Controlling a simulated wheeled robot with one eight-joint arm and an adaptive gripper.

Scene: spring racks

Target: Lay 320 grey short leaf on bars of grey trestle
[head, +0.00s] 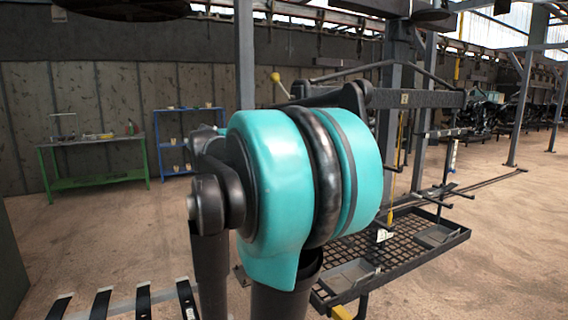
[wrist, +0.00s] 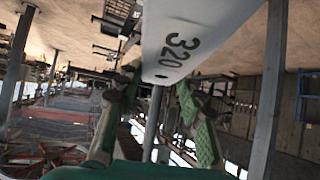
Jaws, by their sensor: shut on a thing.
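The 320 grey short leaf (wrist: 195,28) is a pale grey flat strip with a dark "320" on it, in the upper middle of the wrist view. My gripper (wrist: 158,82) has its green-padded fingers on both sides of the leaf's near end and is shut on it. In the head view my teal arm joint fills the middle and hides the gripper; I cannot make out the leaf there. A dark grey stand with bars and a mesh tray (head: 400,271) is at the right behind my arm. I cannot tell whether it is the grey trestle.
A green workbench (head: 95,147) and a blue shelf (head: 188,141) stand by the left back wall. Several dark strips with pale ends (head: 102,302) show at bottom left. Grey posts (head: 521,105) rise on the right. The floor (head: 520,250) is open at right.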

